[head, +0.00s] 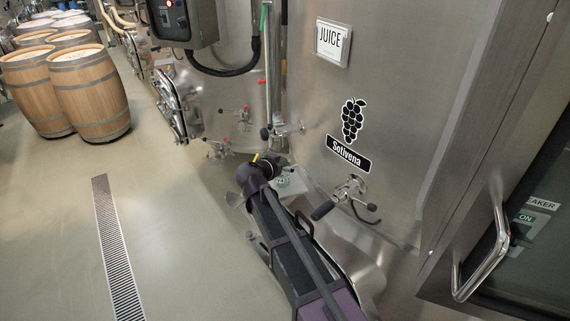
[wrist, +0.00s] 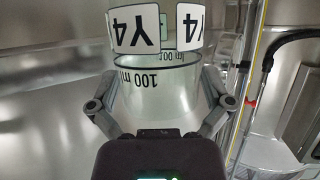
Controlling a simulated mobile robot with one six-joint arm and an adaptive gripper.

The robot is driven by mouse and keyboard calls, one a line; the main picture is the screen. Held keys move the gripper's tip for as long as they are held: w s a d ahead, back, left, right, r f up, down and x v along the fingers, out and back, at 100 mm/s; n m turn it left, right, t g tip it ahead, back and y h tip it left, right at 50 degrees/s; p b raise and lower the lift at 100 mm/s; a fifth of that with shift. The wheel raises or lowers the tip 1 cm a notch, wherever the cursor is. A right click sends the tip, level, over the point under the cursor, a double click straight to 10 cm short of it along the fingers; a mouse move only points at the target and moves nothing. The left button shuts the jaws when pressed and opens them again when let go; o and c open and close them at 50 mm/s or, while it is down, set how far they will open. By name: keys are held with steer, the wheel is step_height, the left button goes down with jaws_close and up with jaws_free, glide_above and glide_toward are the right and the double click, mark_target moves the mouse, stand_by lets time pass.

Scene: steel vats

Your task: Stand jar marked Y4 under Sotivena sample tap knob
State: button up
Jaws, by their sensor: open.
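The jar marked Y4 (wrist: 155,98) is clear, with white labels and "100 ml" marks. In the wrist view it sits between the two fingers of my gripper (wrist: 158,88), its lettering upside down. My gripper is open around it, one finger on each side; I cannot tell whether they touch it. In the head view my arm's dark wrist hides most of the gripper and jar. The Sotivena vat (head: 400,130) carries a grape sign and name plate. A tap with a black handle (head: 322,209) is below the plate. Another valve knob (head: 266,133) is further left.
Several wooden barrels (head: 90,95) stand at the far left. A floor drain (head: 118,250) crosses clear floor. A control box (head: 183,22) with a hanging black hose is above. A cabinet handle (head: 487,255) juts out at the right.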

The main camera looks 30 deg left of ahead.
steer(key=d+p+v, duration=0.1)
steer(key=p+v, duration=0.3)
steer(key=v, duration=0.8)
steer(key=shift+a, duration=0.45)
